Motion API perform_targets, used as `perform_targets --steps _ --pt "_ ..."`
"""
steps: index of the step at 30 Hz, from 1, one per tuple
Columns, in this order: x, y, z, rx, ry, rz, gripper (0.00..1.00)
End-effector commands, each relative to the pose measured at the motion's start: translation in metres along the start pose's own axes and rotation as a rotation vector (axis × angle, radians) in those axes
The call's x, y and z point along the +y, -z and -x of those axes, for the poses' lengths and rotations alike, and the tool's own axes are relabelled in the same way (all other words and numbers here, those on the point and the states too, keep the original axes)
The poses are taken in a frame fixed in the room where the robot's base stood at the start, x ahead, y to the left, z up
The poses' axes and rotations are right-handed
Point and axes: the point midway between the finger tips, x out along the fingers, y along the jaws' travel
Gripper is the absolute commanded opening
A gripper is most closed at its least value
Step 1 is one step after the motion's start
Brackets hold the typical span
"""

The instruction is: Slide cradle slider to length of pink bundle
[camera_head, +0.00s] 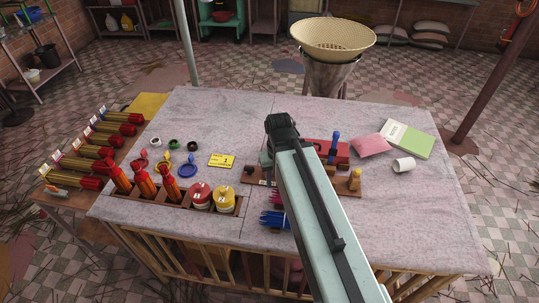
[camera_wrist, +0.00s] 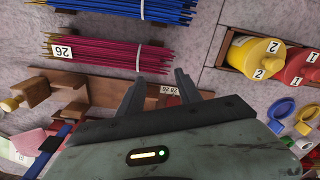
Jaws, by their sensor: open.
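The pink bundle (camera_wrist: 105,57) lies on the table in the wrist view, with a white band and a tag reading 26. A small part of it shows beside my arm in the head view. The wooden cradle (camera_wrist: 104,90) lies alongside it, partly hidden behind my gripper, with a small number label near its right part. A wooden block with a brass knob (camera_wrist: 9,104) stands at the cradle's left end; I take it for the slider. It also shows in the head view (camera_head: 354,182). My gripper (camera_wrist: 158,88) is open and empty above the cradle, its fingers apart.
A blue bundle (camera_wrist: 125,8) lies beyond the pink one. A yellow jar (camera_wrist: 252,52) and a red jar (camera_wrist: 299,68) sit in a wooden rack. A red device with a blue handle (camera_head: 335,145), a pink packet (camera_head: 370,145) and a white cup (camera_head: 403,165) stand right of my arm.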

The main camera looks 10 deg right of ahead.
Motion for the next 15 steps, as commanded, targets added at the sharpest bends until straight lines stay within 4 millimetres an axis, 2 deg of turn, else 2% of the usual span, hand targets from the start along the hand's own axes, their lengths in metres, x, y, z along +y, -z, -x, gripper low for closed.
perform_targets --steps 2,6,9,12,15 --pt "0.0 0.013 0.012 0.0 0.0 -0.011 0.45" --pt "-0.004 0.067 0.054 0.0 0.0 -0.061 0.45" --pt "-0.005 0.096 0.072 0.0 0.0 -0.099 0.45" --pt "-0.004 0.109 0.077 0.0 0.0 -0.123 0.45" --pt "-0.003 0.108 0.073 0.0 0.0 -0.129 0.45"
